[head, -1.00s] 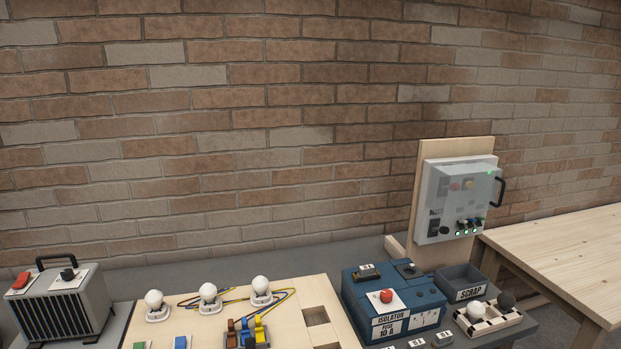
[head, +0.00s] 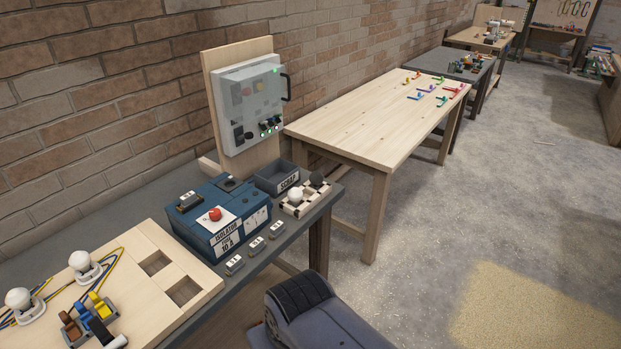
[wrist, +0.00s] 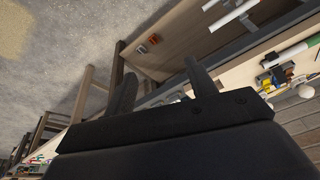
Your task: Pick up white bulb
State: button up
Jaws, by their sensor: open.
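A round white bulb (head: 296,195) sits in a small checkered tray (head: 290,211) at the right end of the grey bench, beside a dark bulb (head: 317,179). Two more white bulbs stand in holders on the wooden board at the left, one nearer the middle (head: 80,260) and one at the left edge (head: 19,299). My gripper (wrist: 160,65) shows in the wrist view with its two dark fingers apart and nothing visible between them. It looks away from the tray, so I cannot tell its distance to the bulb.

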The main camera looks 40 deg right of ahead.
aim_at(316, 177)
jog(key=i+l+z, duration=0.35)
jog(key=l, duration=0.25)
jog(key=i+l+z, duration=0.35)
jog(key=i+l, duration=0.15)
